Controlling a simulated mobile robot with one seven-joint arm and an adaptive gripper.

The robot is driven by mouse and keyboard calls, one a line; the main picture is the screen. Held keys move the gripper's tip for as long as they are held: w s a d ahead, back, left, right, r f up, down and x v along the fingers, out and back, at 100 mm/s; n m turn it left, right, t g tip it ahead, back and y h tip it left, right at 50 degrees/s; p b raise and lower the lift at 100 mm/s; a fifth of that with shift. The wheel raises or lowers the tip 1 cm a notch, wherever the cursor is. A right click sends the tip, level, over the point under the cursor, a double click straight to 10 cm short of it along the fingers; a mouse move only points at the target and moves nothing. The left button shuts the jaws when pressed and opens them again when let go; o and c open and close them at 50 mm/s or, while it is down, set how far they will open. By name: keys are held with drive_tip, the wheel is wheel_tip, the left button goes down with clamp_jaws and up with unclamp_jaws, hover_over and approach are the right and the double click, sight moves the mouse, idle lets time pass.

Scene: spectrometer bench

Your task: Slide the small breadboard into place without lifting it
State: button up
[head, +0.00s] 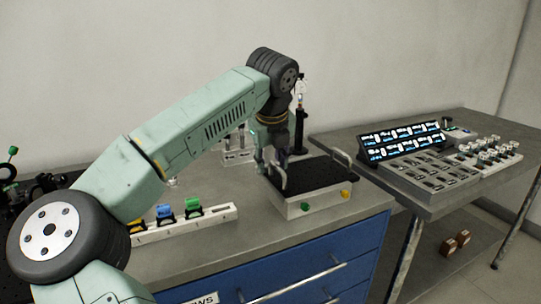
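The small breadboard (315,176) looks like a shallow light-grey box with a dark top, sitting on the grey bench near its right end. It has a pale handle on its left side and another on its right.
A white rack (222,216) with blue, green and yellow pieces lies left of the breadboard. A black post (299,128) and a holder with upright items (238,157) stand behind. A gap separates the bench from the right table (465,120), which carries a lit panel (402,141).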

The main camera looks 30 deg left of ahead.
clamp_jaws()
idle(0.5)
idle(0.6)
drive_tip(key=shift+r, duration=0.15)
